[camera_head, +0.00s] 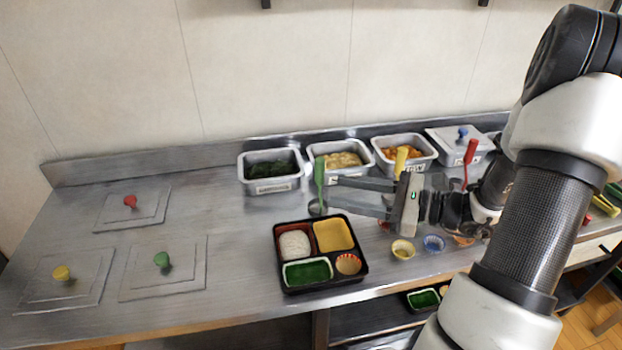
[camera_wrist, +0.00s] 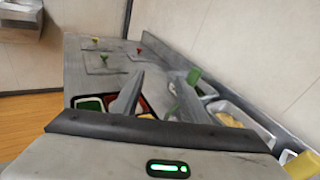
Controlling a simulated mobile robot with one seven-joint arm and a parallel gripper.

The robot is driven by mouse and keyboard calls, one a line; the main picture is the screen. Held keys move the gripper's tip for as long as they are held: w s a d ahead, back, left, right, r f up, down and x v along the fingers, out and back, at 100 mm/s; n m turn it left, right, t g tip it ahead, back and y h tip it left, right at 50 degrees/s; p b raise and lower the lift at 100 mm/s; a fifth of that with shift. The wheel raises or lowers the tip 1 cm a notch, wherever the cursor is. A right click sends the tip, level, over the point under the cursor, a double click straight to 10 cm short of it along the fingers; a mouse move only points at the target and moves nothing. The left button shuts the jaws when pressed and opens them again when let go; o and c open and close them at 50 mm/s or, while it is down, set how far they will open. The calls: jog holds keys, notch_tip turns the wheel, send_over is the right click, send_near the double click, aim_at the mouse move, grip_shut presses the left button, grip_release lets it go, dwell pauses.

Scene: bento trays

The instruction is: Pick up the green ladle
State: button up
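The green ladle (camera_head: 319,174) stands upright on the counter, its green handle on top and its bowl low, in front of the green-food container. In the wrist view its handle (camera_wrist: 194,76) shows up beside the right finger, whose edge hides some of the lower part. My gripper (camera_head: 333,188) reaches in from the right, roughly level, with its fingers spread and nothing between them. The fingertips are close to the ladle in the head view; whether they touch it I cannot tell. The gap between the fingers also shows in the wrist view (camera_wrist: 158,88).
A black bento tray (camera_head: 290,288) lies just in front of the gripper. Metal food containers (camera_head: 271,187) line the back, with a yellow ladle (camera_head: 401,160) and a red ladle (camera_head: 470,152) near them. Several lids with knobs (camera_head: 148,216) lie left. The counter between is clear.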

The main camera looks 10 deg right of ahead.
aim_at(323, 173)
jog(key=w+d+f+m+t+h, duration=0.1)
jog(key=w+d+f+m+t, duration=0.1)
jog(key=d+m+t, duration=0.3)
jog(key=shift+n+g, duration=0.6)
jog(key=shift+g, duration=0.2)
jog(key=x, duration=0.5)
jog(key=b+x, duration=0.1)
jog(key=x, duration=0.4)
jog(key=shift+w+f, duration=0.2)
jog(key=shift+w, duration=0.15)
jog(key=b+x, duration=0.1)
jog(key=x, duration=0.5)
jog(key=shift+f, duration=0.25)
jog(key=shift+w+d, duration=0.1)
jog(key=shift+w, duration=0.05)
grip_shut()
